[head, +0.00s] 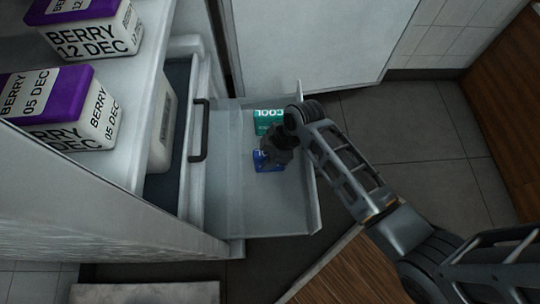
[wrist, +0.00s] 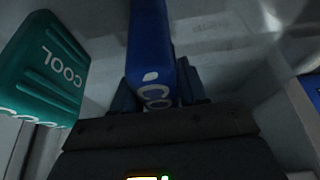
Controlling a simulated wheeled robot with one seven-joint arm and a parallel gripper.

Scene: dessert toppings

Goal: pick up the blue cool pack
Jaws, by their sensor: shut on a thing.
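The blue cool pack (wrist: 150,45) stands on end between my gripper's fingers (wrist: 160,90) in the wrist view, with part of its white lettering showing. My gripper (head: 277,143) is shut on it, low over the pulled-out drawer (head: 235,205). In the head view, blue with white lettering (head: 268,163) shows just below my gripper, partly covered by it. I cannot tell whether the held pack still touches the drawer floor.
A teal cool pack (head: 268,120) lies close by in the drawer; it also shows in the wrist view (wrist: 45,70). Another blue thing (wrist: 313,92) is cut off at the wrist view's right edge. Berry boxes (head: 60,108) stand on the shelf at left. The drawer's front half is bare.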

